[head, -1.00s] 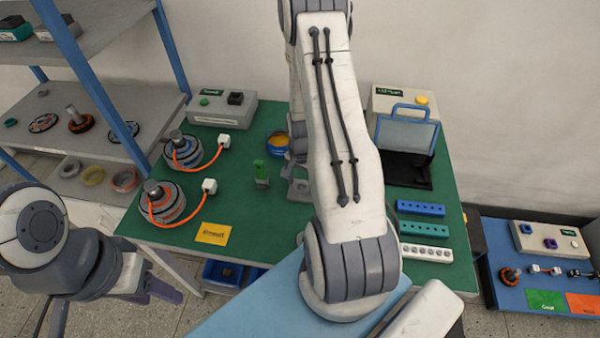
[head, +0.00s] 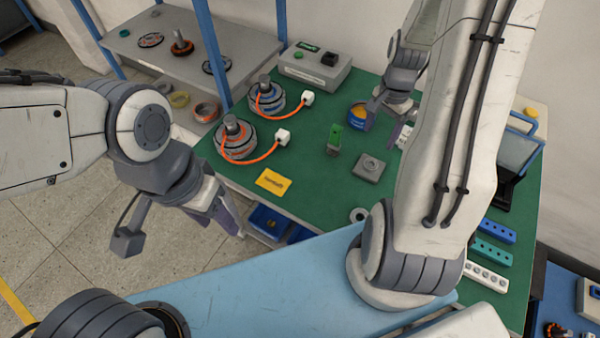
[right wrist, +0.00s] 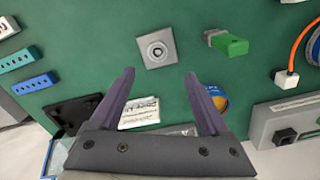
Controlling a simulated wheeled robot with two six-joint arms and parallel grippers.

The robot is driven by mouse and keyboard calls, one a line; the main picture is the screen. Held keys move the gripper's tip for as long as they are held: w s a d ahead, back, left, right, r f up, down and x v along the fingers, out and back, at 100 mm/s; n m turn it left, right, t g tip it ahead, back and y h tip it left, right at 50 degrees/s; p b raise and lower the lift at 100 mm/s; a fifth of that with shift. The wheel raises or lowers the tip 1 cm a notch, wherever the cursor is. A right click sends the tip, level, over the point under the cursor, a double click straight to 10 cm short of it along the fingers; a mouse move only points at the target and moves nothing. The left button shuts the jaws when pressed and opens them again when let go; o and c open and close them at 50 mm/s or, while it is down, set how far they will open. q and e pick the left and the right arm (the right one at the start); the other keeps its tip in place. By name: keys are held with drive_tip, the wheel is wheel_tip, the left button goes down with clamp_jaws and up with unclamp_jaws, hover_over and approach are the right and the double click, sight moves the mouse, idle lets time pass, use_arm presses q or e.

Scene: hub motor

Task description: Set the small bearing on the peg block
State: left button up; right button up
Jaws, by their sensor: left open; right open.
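The peg block (head: 368,168) is a grey square block on the green mat. It also shows in the right wrist view (right wrist: 150,60), with a pale round feature at its middle; I cannot tell whether that is a ring around the peg or part of the block. A small grey ring (head: 358,215), which looks like the bearing, lies on the mat's near edge beside my right arm. My right gripper (head: 385,123) is open and empty, above the mat behind the block. My left gripper (head: 225,222) is open and empty, off the table's left front side.
Two motors (head: 237,138) (head: 266,97) with orange cables and a yellow card (head: 273,181) are further left. Blue (head: 497,231) and teal (head: 491,252) hole strips lie at right. A blue bin (head: 268,222) sits below the front edge.

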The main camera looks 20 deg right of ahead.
drive_tip(key=s+a+r+n, duration=0.1)
drive_tip(key=a+r+n, duration=0.35)
drive_tip(key=a, duration=0.45)
drive_tip(key=s+a+r+n, duration=0.1)
drive_tip(key=a+r+n, duration=0.3)
drive_tip(key=a, duration=0.6)
drive_tip(key=s+a+r+n+y, duration=0.1)
drive_tip(key=s+a+r+n, duration=0.3)
drive_tip(key=s+a+n, duration=0.7)
drive_tip(key=s+n, duration=0.2)
drive_tip(key=s, duration=0.1)
drive_tip(key=shift+s+a, duration=0.25)
drive_tip(key=shift+a, duration=0.15)
